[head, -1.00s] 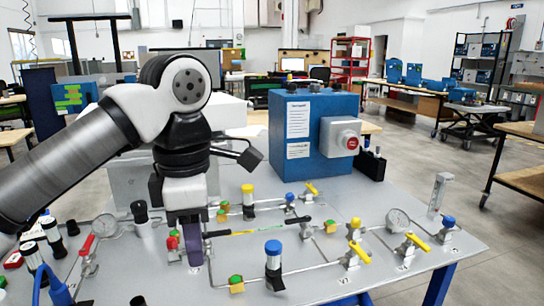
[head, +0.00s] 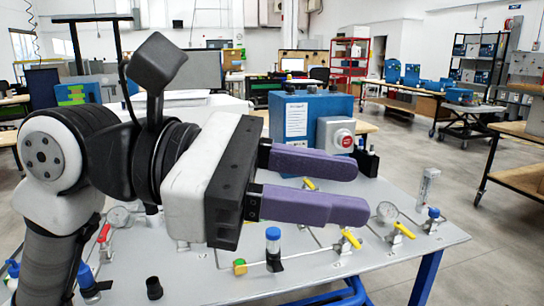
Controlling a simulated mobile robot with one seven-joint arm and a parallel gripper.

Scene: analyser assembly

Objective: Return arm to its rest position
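My gripper (head: 362,188) is in the head view, raised in front of the grey panel table (head: 400,262). Its two purple fingers point to the right and stand well apart, with nothing between them. My arm comes up from the lower left and bends at a joint on the left. The gripper and wrist hide the middle of the panel and part of the blue box behind.
A blue box (head: 306,105) with a red button stands at the back of the table. A blue-capped valve (head: 273,245), yellow-handled valves (head: 350,239) and a gauge (head: 387,212) stand on the panel. A black cap (head: 154,287) is at the front.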

